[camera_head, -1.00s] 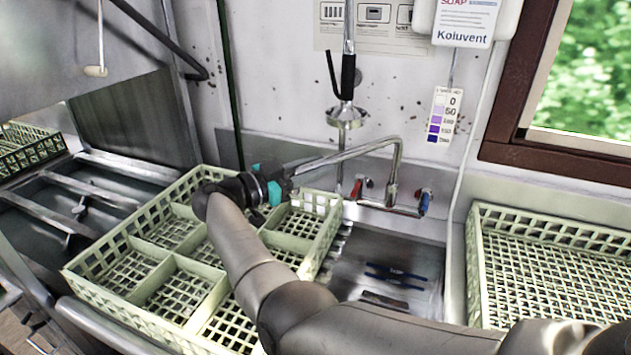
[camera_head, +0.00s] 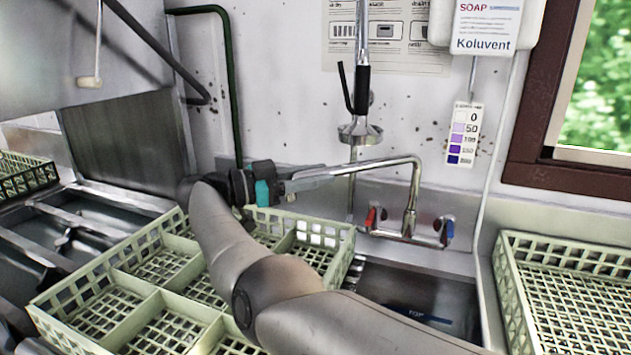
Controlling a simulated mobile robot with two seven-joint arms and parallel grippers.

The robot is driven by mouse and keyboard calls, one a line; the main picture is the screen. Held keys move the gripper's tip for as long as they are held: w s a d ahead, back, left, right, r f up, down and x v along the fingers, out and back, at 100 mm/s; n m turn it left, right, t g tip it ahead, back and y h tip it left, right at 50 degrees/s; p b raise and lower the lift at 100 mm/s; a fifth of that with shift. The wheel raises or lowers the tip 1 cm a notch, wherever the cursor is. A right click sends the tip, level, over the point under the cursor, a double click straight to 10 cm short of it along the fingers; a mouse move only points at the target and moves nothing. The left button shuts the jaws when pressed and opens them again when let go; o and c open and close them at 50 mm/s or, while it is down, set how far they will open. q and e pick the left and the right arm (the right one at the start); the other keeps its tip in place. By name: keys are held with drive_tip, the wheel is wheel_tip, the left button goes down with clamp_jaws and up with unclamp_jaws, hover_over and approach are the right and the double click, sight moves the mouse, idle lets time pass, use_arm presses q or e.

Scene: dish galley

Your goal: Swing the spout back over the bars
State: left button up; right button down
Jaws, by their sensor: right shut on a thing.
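The chrome spout (camera_head: 365,166) reaches left from its bent riser at the tap, over the back right part of a pale green rack. My right gripper (camera_head: 284,187) is shut on the spout near its free end, hiding the tip. The tap has a red handle (camera_head: 371,217) and a blue handle (camera_head: 449,230). Metal bars (camera_head: 62,222) cross the basin at the far left, and the spout is not above them. My left gripper is not in view.
The divided green rack (camera_head: 347,246) stands under my right arm. A sink basin (camera_head: 400,285) lies right of it, partly hidden by my arm. Another green rack (camera_head: 510,290) stands at the right. A spray hose (camera_head: 362,80) hangs behind the spout.

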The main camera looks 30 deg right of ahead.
drive_tip(key=shift+r, duration=0.15)
drive_tip(key=c, duration=1)
unclamp_jaws()
drive_tip(key=shift+w, duration=0.1)
drive_tip(key=shift+c, duration=0.2)
drive_tip(key=o, duration=0.4)
drive_tip(key=shift+w, duration=0.15)
drive_tip(key=shift+c, duration=0.2)
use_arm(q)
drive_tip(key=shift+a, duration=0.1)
